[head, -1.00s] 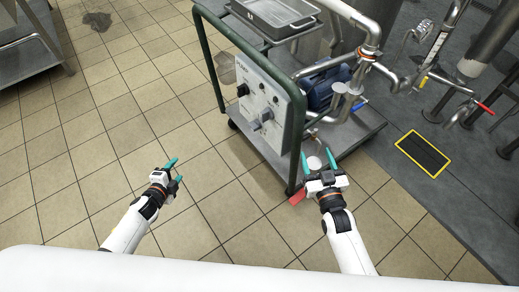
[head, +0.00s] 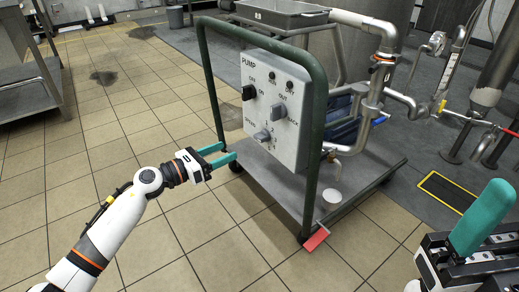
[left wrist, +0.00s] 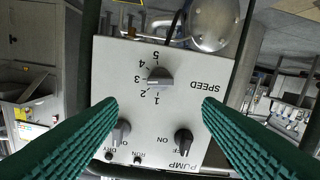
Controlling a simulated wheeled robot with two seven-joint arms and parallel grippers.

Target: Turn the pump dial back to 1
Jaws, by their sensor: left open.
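The grey pump panel (head: 283,90) is mounted on a green-framed cart. Its speed dial (head: 262,136) is the grey knob low on the panel in the head view. In the left wrist view the panel appears upside down, and the dial (left wrist: 160,78) has numbers 1 to 5 around it. Its handle lies about level, with one end toward 3. My left gripper (head: 229,153) is open and empty, left of the panel and apart from the dial. Its fingers frame the panel in the wrist view. My right gripper (head: 482,218) is at lower right, with only one finger clear.
A black knob (head: 249,92) and another grey knob (head: 279,111) sit above the dial on the panel. The green cart frame (head: 313,150) rises around the panel. A red pedal (head: 316,238) is at the cart's foot.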

